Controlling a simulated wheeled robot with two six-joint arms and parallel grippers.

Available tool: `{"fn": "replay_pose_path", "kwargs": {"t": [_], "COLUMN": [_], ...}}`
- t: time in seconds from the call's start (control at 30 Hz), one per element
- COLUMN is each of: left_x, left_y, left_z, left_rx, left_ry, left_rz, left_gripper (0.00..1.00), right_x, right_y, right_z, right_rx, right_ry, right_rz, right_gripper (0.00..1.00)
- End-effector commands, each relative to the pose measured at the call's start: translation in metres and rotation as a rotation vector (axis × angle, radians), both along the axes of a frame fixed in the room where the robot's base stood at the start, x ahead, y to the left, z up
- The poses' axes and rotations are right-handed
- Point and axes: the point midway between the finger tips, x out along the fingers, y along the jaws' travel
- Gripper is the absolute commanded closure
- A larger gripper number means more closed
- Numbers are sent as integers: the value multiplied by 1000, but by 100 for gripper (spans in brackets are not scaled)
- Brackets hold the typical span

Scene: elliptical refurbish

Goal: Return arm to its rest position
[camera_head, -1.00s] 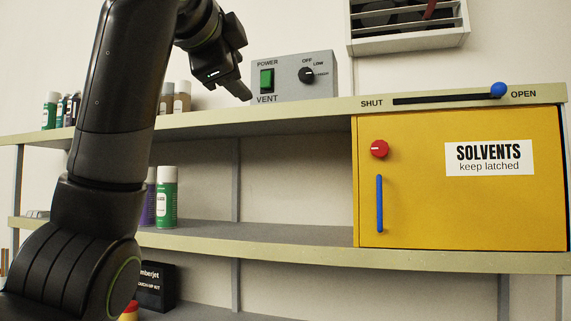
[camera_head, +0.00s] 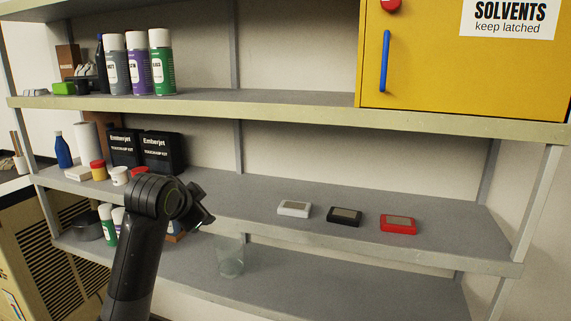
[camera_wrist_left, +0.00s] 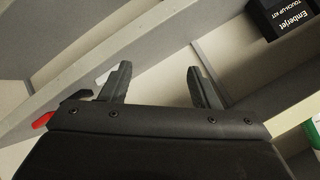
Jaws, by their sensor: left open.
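My left arm (camera_head: 130,265) comes up from the bottom left in the head view and is bent at a dark rounded joint. My left gripper (camera_head: 204,213) is at its right side, mostly hidden behind the arm, in front of the middle shelf. In the left wrist view the left gripper (camera_wrist_left: 158,78) has its two fingers spread apart with nothing between them. A pale shelf edge shows behind the fingers. My right gripper is in neither view.
A white device (camera_head: 294,208), a black device (camera_head: 344,216) and a red device (camera_head: 398,224) lie on the middle shelf (camera_head: 250,195). A clear cup (camera_head: 230,262) stands on the lower shelf. Black Emberjet boxes (camera_head: 161,152) stand behind the arm. A yellow cabinet (camera_head: 440,75) is above.

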Motion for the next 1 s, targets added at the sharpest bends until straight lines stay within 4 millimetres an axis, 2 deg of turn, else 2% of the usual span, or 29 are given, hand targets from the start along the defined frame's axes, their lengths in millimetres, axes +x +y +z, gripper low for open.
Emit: {"fn": "replay_pose_path", "kwargs": {"t": [0.03,0.2,0.37,0.5,0.6,0.8,1.0], "left_x": [-9,-47,-94,-144,-184,-269,-351], "left_y": [7,29,47,62,72,88,100], "left_z": [-31,-114,-183,-235,-267,-314,-340], "left_rx": [-18,-81,-135,-180,-207,-256,-291], "left_ry": [34,127,210,282,330,421,497], "left_rz": [24,113,205,290,354,489,623], "left_gripper": [44,44,44,44,44,44,44], "right_x": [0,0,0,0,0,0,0], "right_y": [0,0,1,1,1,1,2], "right_z": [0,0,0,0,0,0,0], "right_rx": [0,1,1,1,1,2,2], "right_ry": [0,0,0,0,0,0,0], "right_rz": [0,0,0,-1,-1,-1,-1], "right_gripper": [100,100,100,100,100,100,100]}}
